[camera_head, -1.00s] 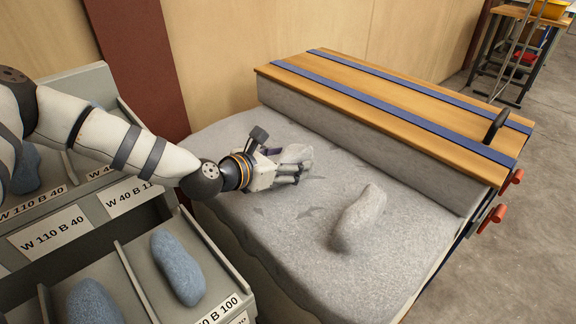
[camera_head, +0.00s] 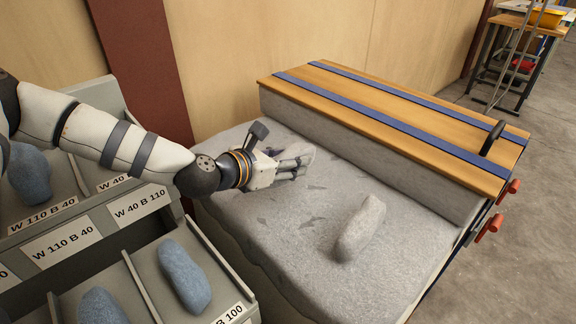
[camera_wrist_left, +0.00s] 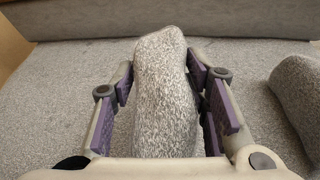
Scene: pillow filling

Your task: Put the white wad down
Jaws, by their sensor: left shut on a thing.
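My left gripper (camera_head: 290,169) reaches in from the left over the back left part of the grey fleece-covered surface (camera_head: 290,222). It is shut on a pale, lumpy white wad (camera_head: 299,155), which the fingers partly hide in the head view. In the left wrist view the wad (camera_wrist_left: 165,85) stands lengthwise between the purple-padded fingers of the gripper (camera_wrist_left: 160,88). It is low over the fleece; I cannot tell whether it touches. A second pale wad (camera_head: 361,228) lies on the fleece to the right, apart from the gripper. My right gripper is not in view.
A wooden board with blue straps (camera_head: 395,100) on a grey padded block borders the back right. Labelled grey bins (camera_head: 130,262) with blue wads (camera_head: 185,275) stand at the left. The fleece in front of the gripper is clear.

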